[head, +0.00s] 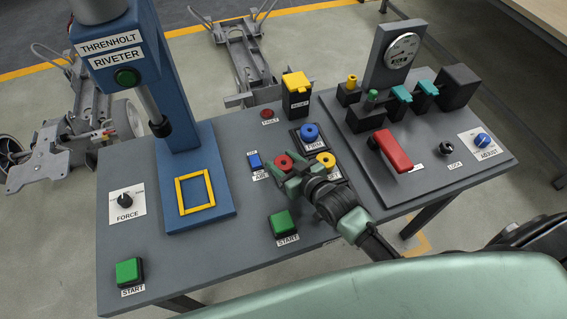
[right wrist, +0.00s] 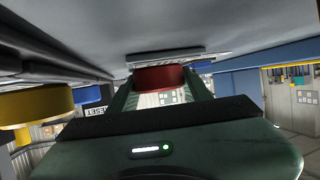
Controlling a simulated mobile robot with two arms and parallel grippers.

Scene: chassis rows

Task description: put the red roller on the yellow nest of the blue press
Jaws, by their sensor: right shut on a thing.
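The red roller (head: 283,161) is a short red disc, left of the yellow roller (head: 326,159) and below the blue roller (head: 309,132) in the head view. My right gripper (head: 288,172) is shut on the red roller; the right wrist view shows the roller (right wrist: 158,77) between the fingers. I cannot tell whether the roller is clear of the surface under it. The yellow nest (head: 180,197) is an empty square frame on the base of the blue press (head: 226,206), to the left of the gripper. My left gripper is not in view.
A blue switch (head: 254,161) and a green start button (head: 281,223) stand close to the right gripper. A black block with a yellow top (head: 296,84) stands behind. The press ram (head: 155,112) hangs above and behind the nest. A red-handled fixture (head: 392,152) stands right.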

